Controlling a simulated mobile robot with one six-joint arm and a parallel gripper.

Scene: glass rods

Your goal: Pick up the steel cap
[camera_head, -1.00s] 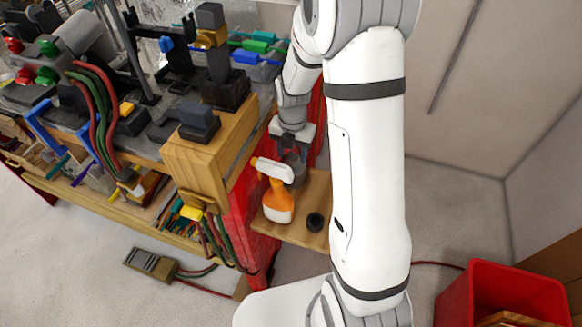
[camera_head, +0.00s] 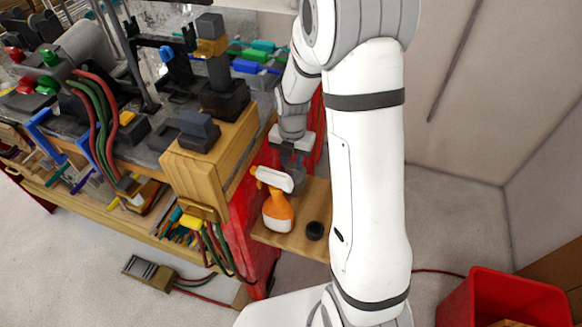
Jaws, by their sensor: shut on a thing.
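My gripper (camera_head: 293,160) points down over the small wooden shelf at the end of the workbench, just behind the spray bottle. It is shut on a small grey thing (camera_head: 298,183), which looks like the steel cap. The white head of the bottle and the jaws hide part of it, and I cannot tell whether it touches the shelf.
An orange spray bottle (camera_head: 278,211) with a white head stands on the wooden shelf (camera_head: 287,239), close in front of my gripper. A round black piece (camera_head: 314,231) lies to its right. The crowded workbench (camera_head: 207,165) is to the left. A red bin (camera_head: 500,290) stands lower right.

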